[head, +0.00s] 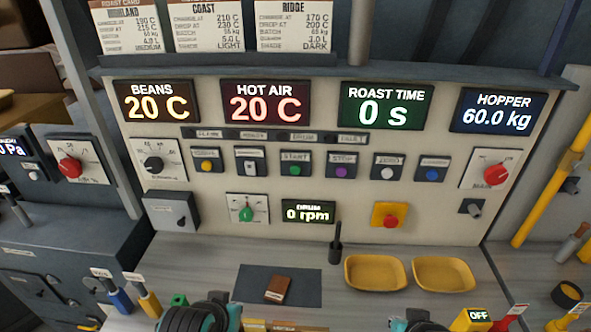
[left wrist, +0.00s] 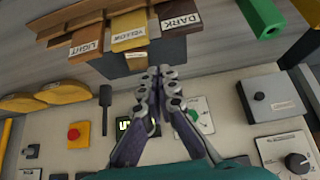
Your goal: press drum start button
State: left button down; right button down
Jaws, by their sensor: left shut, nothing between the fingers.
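The green START button (head: 294,170) sits in the middle row of the control panel, between a white switch and the purple STOP button (head: 342,171). A DRUM display (head: 308,212) below it reads 0 rpm; part of it shows behind my fingers in the left wrist view (left wrist: 124,126). My left gripper (left wrist: 155,80) is shut and empty in front of the panel and counter, apart from the START button. In the head view only part of my left arm shows at the bottom edge. A dark part of my right arm shows there too; its fingers are hidden.
A green knob (head: 247,214) and a red stop button on a yellow box (head: 390,215) sit low on the panel. Two yellow trays (head: 375,272), a dark upright handle (head: 336,245) and a brown block on a dark mat (head: 250,284) occupy the counter. Wooden colour tags (left wrist: 130,40) stand near my left gripper.

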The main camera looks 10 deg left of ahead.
aim_at(295, 170)
dwell(0.5)
pick_arm(q)
jog(key=w+d+r+n+t+h+p, duration=0.2)
jog(key=w+d+r+n+h+p, duration=0.3)
jog(key=w+r+n, duration=0.3)
jog(key=w+d+r+n+t+h+p, duration=0.2)
jog(key=w+d+r+n+h+p, duration=0.2)
jog(key=w+r+n+p, duration=0.3)
jog(key=w+n+h, duration=0.1)
jog(key=w, duration=0.3)
jog(key=shift+d+r+p, duration=0.3)
jog(key=shift+d+r, duration=0.1)
jog(key=shift+w, duration=0.15)
jog(key=w, duration=0.8)
jog(key=shift+w+a, duration=0.15)
jog(key=shift+w, duration=0.15)
jog(key=shift+w, duration=0.15)
jog(key=shift+w+b, duration=0.3)
